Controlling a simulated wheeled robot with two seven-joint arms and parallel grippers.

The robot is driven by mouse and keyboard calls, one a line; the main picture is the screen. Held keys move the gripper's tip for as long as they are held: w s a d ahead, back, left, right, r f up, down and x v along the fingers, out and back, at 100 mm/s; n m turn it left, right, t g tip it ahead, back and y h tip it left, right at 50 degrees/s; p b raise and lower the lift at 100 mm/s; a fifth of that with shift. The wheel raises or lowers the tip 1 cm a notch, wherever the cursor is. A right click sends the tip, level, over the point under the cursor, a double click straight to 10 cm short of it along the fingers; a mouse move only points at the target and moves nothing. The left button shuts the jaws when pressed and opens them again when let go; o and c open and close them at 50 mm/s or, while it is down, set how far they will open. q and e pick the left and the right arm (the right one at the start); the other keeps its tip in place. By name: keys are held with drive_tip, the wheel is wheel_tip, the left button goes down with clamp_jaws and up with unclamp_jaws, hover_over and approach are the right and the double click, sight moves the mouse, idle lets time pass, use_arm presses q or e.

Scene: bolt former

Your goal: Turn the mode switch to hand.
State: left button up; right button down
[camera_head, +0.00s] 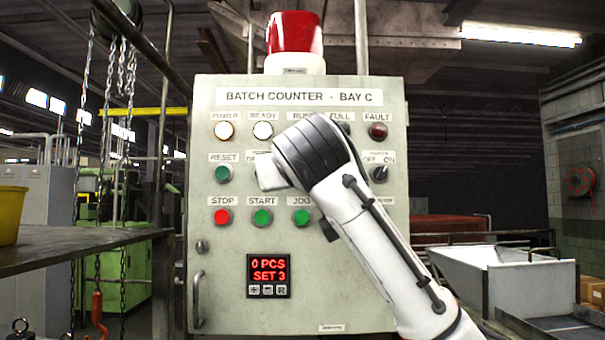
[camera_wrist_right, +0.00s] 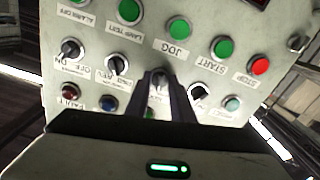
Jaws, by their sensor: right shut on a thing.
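The grey-green control panel (camera_head: 300,310), marked "BATCH COUNTER - BAY C", faces me. In the right wrist view, which shows the panel upside down, my right gripper (camera_wrist_right: 160,84) is shut on a selector knob (camera_wrist_right: 160,78) in the middle of the switch row. The knob's label and pointer direction are hidden by the fingers, so I cannot read its position. One black selector (camera_wrist_right: 197,92) is beside it toward the reset button; a FWD/REV selector (camera_wrist_right: 118,65) is on the other side. In the head view my right arm covers the knob. My left gripper is out of view.
Close to the fingers are a blue lamp (camera_wrist_right: 107,103), an OFF/ON selector (camera_head: 380,173), and the green JOG (camera_head: 301,217) and START (camera_head: 262,217) buttons. The red STOP button (camera_head: 222,217) is farther left. The counter display (camera_head: 269,269) reads "0 PCS, SET 3".

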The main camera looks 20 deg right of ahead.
drive_tip(key=shift+n, duration=1.7)
drive_tip(key=c, duration=1.6)
unclamp_jaws()
drive_tip(key=shift+o, duration=0.2)
drive_tip(key=b+v, duration=0.2)
drive_tip(key=v, duration=0.8)
drive_tip(key=shift+s+b, duration=0.2)
drive_tip(key=shift+b, duration=0.2)
